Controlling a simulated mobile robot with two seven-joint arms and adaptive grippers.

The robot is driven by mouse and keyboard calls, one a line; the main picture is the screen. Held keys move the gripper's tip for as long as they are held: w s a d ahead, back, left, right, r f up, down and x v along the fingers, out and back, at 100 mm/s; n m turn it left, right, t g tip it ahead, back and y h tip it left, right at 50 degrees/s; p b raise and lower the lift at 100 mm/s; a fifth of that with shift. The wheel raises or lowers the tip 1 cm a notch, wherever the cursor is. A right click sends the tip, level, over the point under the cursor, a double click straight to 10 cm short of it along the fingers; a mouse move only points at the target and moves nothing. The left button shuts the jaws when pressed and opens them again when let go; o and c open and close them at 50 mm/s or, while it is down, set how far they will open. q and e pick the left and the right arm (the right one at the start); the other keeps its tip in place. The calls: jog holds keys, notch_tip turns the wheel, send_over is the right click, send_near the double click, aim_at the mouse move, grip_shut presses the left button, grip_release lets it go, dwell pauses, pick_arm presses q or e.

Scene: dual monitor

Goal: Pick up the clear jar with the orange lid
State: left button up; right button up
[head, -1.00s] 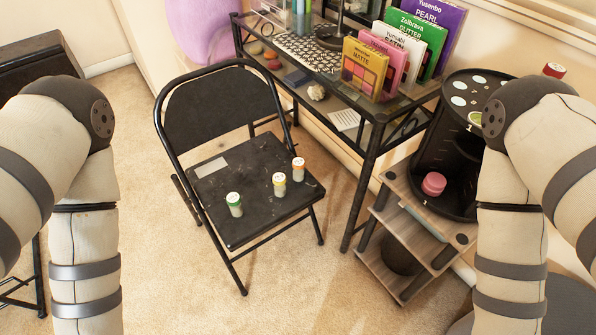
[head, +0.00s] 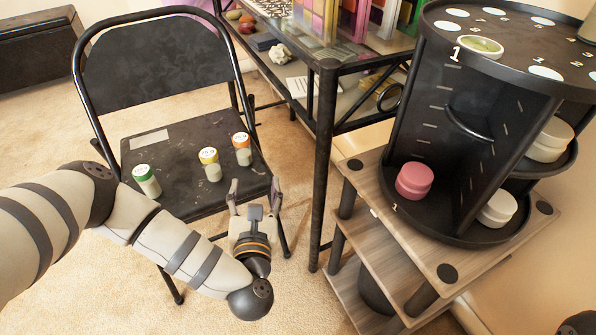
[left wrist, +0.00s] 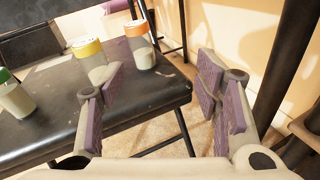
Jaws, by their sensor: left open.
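The clear jar with the orange lid (head: 242,149) stands upright on the black chair seat (head: 180,190), the rightmost of three jars. My left gripper (head: 254,192) is open and empty at the seat's front right edge, apart from the orange-lidded jar. In the left wrist view the purple finger pads (left wrist: 165,95) are spread wide. My right gripper is not in view.
At the right a wooden shelf unit (head: 400,262) carries a round black organizer (head: 425,115) with pink and white jars. Carpet (head: 50,150) is open left of the chair.

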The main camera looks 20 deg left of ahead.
aim_at(241, 144)
pick_arm(q)
jog(key=w+a+n+y+b, duration=0.1)
jog(key=w+a+b, duration=0.1)
jog(key=b, duration=0.1)
jog(key=w+a+n+y+b, duration=0.1)
jog(key=w+a+n+b, duration=0.1)
jog(key=w+a+b, duration=0.1)
jog(key=shift+r, duration=0.15)
jog(key=shift+w+a+r, duration=0.25)
jog(key=shift+w+a, duration=0.15)
jog(key=shift+w, duration=0.1)
jog(key=shift+w+a, duration=0.2)
jog(key=shift+w, duration=0.15)
jog(key=b+x, duration=0.1)
jog(key=x, duration=0.4)
jog(key=shift+a+r, duration=0.1)
jog(key=shift+a, duration=0.2)
jog(key=c, duration=1.3)
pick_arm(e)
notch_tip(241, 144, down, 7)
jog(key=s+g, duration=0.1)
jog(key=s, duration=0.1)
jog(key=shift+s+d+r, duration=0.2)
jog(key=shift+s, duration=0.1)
